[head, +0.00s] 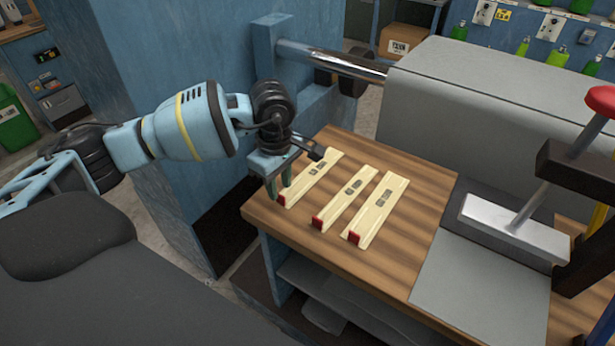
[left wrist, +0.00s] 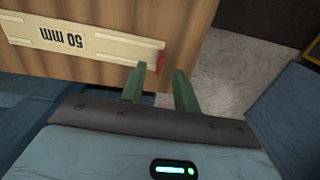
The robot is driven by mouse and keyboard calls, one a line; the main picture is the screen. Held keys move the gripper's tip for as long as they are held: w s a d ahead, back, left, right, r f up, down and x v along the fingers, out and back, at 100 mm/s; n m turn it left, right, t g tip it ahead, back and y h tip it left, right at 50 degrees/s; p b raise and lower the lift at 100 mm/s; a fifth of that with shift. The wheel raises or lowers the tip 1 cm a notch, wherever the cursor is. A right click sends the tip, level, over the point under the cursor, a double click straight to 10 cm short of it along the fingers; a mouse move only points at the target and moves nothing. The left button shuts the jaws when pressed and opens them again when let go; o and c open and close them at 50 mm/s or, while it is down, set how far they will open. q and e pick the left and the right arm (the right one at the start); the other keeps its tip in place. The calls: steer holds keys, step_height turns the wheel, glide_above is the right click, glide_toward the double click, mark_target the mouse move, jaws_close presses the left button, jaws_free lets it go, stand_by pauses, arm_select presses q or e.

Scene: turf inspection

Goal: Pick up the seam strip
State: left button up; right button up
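Three cream strips with red ends lie side by side on a wooden bench top: the left strip (head: 306,182), the middle strip (head: 343,204) and the right strip (head: 377,212). Each has a dark printed label, unreadable in the head view. My left gripper (head: 279,184) is at the bench's left edge, beside the red end of the left strip. In the left wrist view, one strip (left wrist: 90,44) reads "50 mm", and its red end is close to the green fingers (left wrist: 159,88). The fingers are apart with nothing between them. My right gripper is in neither view.
The wooden bench top (head: 420,205) is bare between the strips and a grey plate (head: 480,290). A clamp-like device with a red knob (head: 601,101) stands at the right. A large grey block (head: 480,110) lies behind the bench. A blue wall (head: 180,50) rises behind my left arm.

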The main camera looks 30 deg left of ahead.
mark_target(280, 195)
arm_select(q)
steer(key=shift+f, duration=1.65)
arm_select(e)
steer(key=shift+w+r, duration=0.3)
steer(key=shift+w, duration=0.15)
arm_select(q)
jaws_close()
steer(key=shift+r, duration=0.1)
